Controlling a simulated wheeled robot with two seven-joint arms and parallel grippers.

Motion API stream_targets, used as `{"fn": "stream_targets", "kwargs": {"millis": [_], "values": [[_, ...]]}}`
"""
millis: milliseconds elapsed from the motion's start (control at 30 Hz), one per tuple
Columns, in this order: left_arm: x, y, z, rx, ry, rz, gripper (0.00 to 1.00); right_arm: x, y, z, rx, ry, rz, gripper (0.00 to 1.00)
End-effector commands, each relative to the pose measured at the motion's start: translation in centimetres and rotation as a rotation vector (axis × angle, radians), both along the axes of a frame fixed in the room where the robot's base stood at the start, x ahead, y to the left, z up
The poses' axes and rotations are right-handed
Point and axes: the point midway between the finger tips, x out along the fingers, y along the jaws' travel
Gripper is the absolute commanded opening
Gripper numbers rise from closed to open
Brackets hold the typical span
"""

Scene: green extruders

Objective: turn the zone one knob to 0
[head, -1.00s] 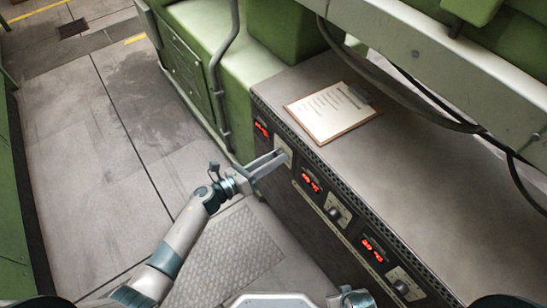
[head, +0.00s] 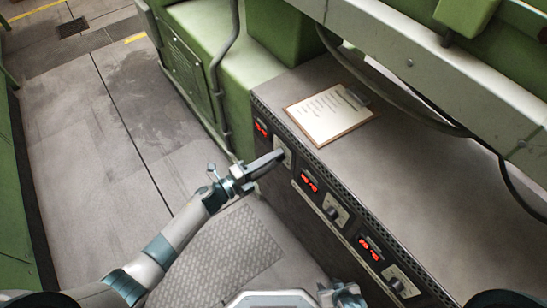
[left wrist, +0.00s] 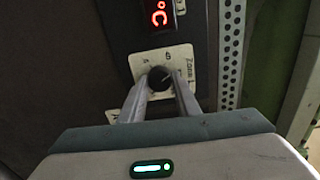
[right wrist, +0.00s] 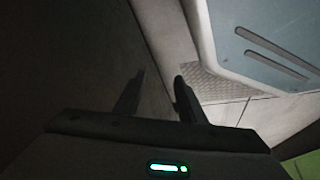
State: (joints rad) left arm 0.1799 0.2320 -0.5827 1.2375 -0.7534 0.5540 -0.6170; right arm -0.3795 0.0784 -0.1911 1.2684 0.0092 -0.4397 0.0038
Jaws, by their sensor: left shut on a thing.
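The zone one knob (left wrist: 159,78) is a dark round knob on a white plate labelled "Zone 1" (left wrist: 183,60) in the left wrist view. In the head view its plate (head: 286,157) is the farthest of three on the panel. My left gripper (left wrist: 160,84) has its two fingers on either side of the knob, shut on it. In the head view the left gripper (head: 277,157) covers the knob. My right gripper (right wrist: 158,80) is open and empty, its fingers apart. The knob's exact setting is hard to read.
Two more knobs (head: 333,213) (head: 396,284) and red displays (head: 309,182) line the panel. A clipboard (head: 328,114) lies on the grey counter (head: 410,175). The floor at left is clear.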

Motion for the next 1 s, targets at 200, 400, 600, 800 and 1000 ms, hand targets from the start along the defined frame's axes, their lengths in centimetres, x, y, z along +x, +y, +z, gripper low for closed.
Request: {"fn": "stream_targets", "kwargs": {"millis": [200, 400, 600, 800, 1000], "values": [[0.2, 0.1, 0.3, -0.120, 0.165, 0.002, 0.07, 0.5, 0.6, 0.6, 0.012, -0.041, 0.006, 0.36], [0.2, 0.1, 0.3, -0.231, 0.319, 0.003, 0.07, 0.9, 1.1, 1.1, 0.023, -0.077, 0.010, 0.36], [0.2, 0.1, 0.3, -0.342, 0.473, 0.003, 0.07, 1.2, 1.6, 1.5, 0.033, -0.111, 0.015, 0.36], [0.2, 0.1, 0.3, -0.454, 0.627, 0.004, 0.07, 1.4, 2.0, 1.9, 0.041, -0.139, 0.018, 0.36], [0.2, 0.2, 0.3, -0.566, 0.780, 0.003, 0.07, 1.6, 2.1, 2.3, 0.047, -0.164, 0.021, 0.36]]}}
